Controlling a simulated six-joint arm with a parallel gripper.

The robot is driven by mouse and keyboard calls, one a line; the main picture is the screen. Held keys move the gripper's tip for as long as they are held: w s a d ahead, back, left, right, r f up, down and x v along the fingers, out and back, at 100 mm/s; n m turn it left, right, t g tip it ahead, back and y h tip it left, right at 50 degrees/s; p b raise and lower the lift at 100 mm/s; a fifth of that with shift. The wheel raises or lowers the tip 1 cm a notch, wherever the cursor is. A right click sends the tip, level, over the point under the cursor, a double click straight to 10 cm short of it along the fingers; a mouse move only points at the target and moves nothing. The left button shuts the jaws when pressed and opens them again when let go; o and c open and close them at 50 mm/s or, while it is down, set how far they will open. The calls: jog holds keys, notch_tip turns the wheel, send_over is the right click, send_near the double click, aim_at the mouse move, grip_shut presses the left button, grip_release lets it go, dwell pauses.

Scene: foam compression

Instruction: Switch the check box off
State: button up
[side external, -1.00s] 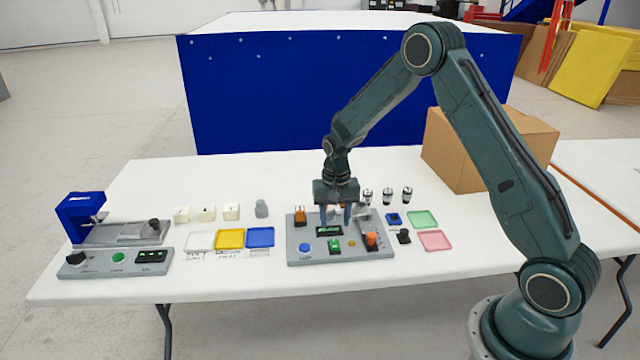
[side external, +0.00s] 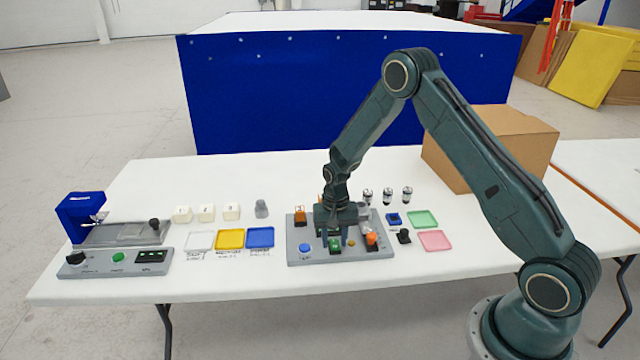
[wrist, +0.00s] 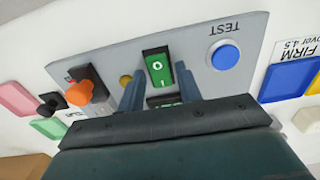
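The grey check box (side external: 290,258) stands on the table's near side. Its green rocker switch (side external: 335,246) has a black frame; in the wrist view the switch (wrist: 157,72) shows white O and I marks. Which end is pressed in, I cannot tell. My gripper (side external: 335,238) points down over the box. In the wrist view my gripper's two fingers (wrist: 160,88) stand apart with nothing between them, one toward each side of the switch. Whether they touch the panel, I cannot tell. The dark display behind the switch is mostly hidden by my gripper.
A blue TEST button (side external: 305,248), a small yellow lamp (wrist: 125,81) and an orange-knobbed lever (side external: 371,239) are on the same panel. Coloured trays (side external: 260,237) lie left of it, green and pink trays (side external: 435,240) right. A blue press station (side external: 85,217) stands far left.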

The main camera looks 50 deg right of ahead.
grip_shut()
jog(key=shift+a, duration=0.1)
jog(key=shift+s+a+f+t+h, duration=0.1)
jog(key=shift+s+a+t+h, duration=0.05)
jog(key=shift+t+h, duration=0.5)
jog(key=shift+s+a+t+h, duration=0.1)
jog(key=shift+s+t+h, duration=0.05)
jog(key=shift+t+h, duration=0.5)
jog(key=shift+o, duration=1.5)
grip_release()
jog(key=shift+r, duration=0.2)
